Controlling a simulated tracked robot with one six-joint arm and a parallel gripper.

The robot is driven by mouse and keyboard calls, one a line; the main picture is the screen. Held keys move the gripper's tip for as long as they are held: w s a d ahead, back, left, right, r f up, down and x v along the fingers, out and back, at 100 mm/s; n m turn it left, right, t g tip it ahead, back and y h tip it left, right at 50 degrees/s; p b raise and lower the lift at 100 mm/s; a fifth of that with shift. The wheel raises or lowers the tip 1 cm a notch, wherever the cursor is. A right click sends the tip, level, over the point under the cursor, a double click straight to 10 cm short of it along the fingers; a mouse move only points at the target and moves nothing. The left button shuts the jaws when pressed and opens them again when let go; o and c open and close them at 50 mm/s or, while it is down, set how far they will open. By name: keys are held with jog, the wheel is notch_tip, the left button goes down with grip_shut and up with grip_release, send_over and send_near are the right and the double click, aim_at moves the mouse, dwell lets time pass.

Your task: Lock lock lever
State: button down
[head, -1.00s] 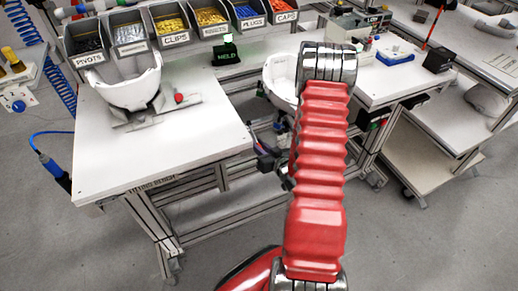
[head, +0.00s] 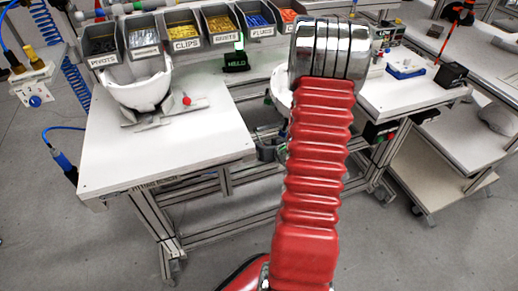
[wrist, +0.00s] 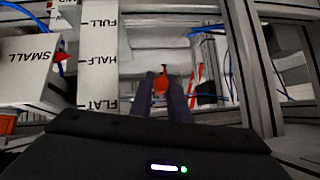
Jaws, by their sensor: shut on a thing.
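In the wrist view, the two dark fingers of my gripper (wrist: 160,98) are closed around a small red-orange knob (wrist: 160,84), which looks like the end of the lock lever. A thin dark piece shows just above the knob; the rest of the lever is hidden or too dark to make out. A white plate (wrist: 98,50) marked FULL, HALF and FLAT stands left of the fingers. In the head view, my red arm hides the gripper and the knob it holds.
A white box marked SMALL (wrist: 30,70) is close on the left. A metal frame post (wrist: 248,65) is close on the right. In the head view, a white helmet shell (head: 140,85) sits on the bench (head: 160,150) beside another red knob (head: 186,101), below several parts bins.

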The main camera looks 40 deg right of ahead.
jog(key=shift+d+r, duration=0.15)
jog(key=shift+d, duration=0.05)
jog(key=c, duration=2)
grip_release()
jog(key=shift+a, duration=0.1)
jog(key=shift+s, duration=0.1)
jog(key=shift+s+a+r, duration=0.15)
jog(key=shift+s+r, duration=0.1)
jog(key=shift+s, duration=0.1)
jog(key=shift+v, duration=6.4)
jog(key=shift+w, duration=0.1)
